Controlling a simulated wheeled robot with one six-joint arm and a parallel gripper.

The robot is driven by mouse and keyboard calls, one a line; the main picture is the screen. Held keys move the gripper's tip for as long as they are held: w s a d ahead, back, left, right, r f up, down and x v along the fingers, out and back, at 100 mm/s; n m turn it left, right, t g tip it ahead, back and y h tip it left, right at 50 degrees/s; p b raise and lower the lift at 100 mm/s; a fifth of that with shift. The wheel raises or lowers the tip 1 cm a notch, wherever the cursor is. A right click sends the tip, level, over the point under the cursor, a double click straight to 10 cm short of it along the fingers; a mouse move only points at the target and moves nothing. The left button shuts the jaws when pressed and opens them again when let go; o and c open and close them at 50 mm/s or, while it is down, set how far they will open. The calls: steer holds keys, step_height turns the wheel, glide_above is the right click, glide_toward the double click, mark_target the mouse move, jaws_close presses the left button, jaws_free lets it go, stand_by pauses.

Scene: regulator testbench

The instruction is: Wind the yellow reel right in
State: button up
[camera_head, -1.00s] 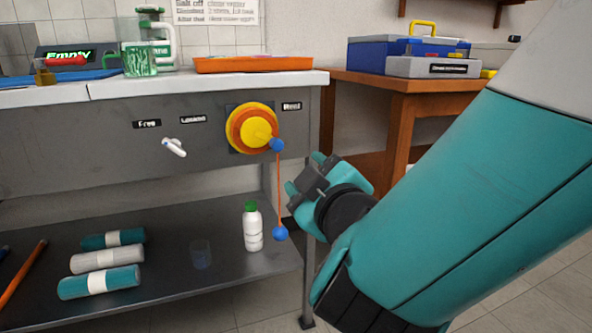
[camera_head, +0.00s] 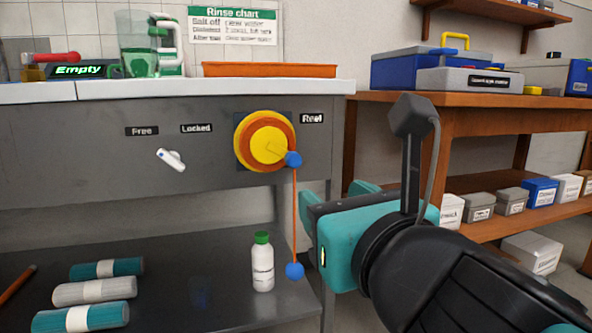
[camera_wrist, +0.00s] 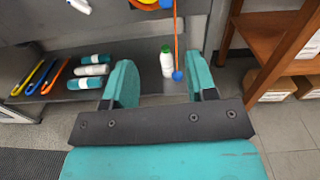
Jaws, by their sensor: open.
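An orange cord hangs from there to a blue ball (camera_head: 294,271), beside the white bottle. A white lever (camera_head: 171,159) sits below the "Free" and "Locked" labels, tilted and nearer "Free". My gripper (camera_head: 345,190) is to the right of the cord and below the reel, apart from both. In the wrist view my gripper (camera_wrist: 157,82) is open and empty, with the cord and ball (camera_wrist: 178,76) beyond its fingers.
A green-capped white bottle (camera_head: 262,264) and several rolled cylinders (camera_head: 95,292) lie or stand on the lower shelf. A wooden table (camera_head: 450,99) with boxes stands at the right. An orange tray (camera_head: 269,70) is on the bench top.

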steer(key=p, duration=1)
glide_toward(296, 163)
steer(key=p+x, duration=0.2)
steer(key=x, duration=0.8)
